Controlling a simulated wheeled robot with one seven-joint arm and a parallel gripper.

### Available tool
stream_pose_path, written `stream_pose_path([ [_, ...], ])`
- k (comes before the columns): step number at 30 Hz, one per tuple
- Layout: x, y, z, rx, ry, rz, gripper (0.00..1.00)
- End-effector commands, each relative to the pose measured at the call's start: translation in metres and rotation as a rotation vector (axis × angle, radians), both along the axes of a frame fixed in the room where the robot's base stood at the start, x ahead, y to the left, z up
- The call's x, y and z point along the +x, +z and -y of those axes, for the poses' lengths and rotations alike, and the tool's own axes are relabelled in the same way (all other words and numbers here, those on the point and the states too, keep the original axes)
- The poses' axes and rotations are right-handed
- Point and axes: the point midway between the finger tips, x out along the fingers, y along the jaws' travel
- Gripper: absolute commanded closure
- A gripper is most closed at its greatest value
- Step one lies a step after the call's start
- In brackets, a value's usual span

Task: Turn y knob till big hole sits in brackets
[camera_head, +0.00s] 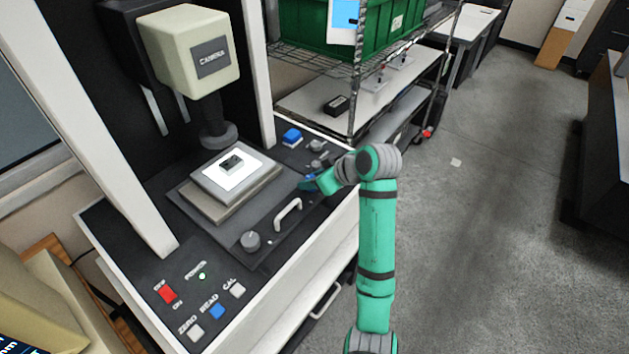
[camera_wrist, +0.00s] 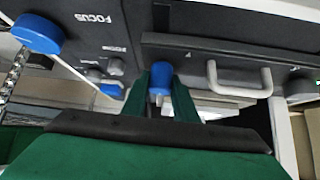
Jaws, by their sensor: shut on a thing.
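My gripper (camera_head: 308,184) reaches down to the front right of the machine's stage panel. In the wrist view its two green fingers (camera_wrist: 163,98) are shut on a blue knob (camera_wrist: 160,78), one on either side. Any label on this knob is hidden, so I cannot read that it is the y knob. The bright stage plate (camera_head: 214,182) lies under the camera head (camera_head: 196,50) and carries a small dark part (camera_head: 231,163). Its holes are too small to tell apart. No brackets are visible; only a corner of a screen (camera_head: 15,345) shows at the lower left.
A white handle (camera_head: 288,212) and a grey knob (camera_head: 250,241) sit left of my gripper. Behind it are a blue control (camera_head: 292,136) and smaller grey knobs (camera_head: 317,146). A wire shelf with a green crate (camera_head: 312,30) stands behind. Open floor (camera_head: 480,220) lies to the right.

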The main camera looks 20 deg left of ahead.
Motion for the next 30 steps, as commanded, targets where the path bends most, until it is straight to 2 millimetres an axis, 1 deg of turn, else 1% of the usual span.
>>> stream_pose_path([
  [1, -0.0024, 0.0012, -0.0053, 0.005, -0.025, 0.004, 0.96],
  [9, -0.0024, 0.0018, -0.0045, 0.005, -0.214, 0.005, 0.96],
  [15, -0.0019, 0.0023, -0.0045, 0.006, -0.321, 0.006, 0.96],
  [21, -0.0019, 0.0024, -0.0047, 0.006, -0.380, 0.004, 0.96],
  [30, -0.0020, 0.0027, -0.0051, 0.006, -0.397, 0.006, 0.96],
])
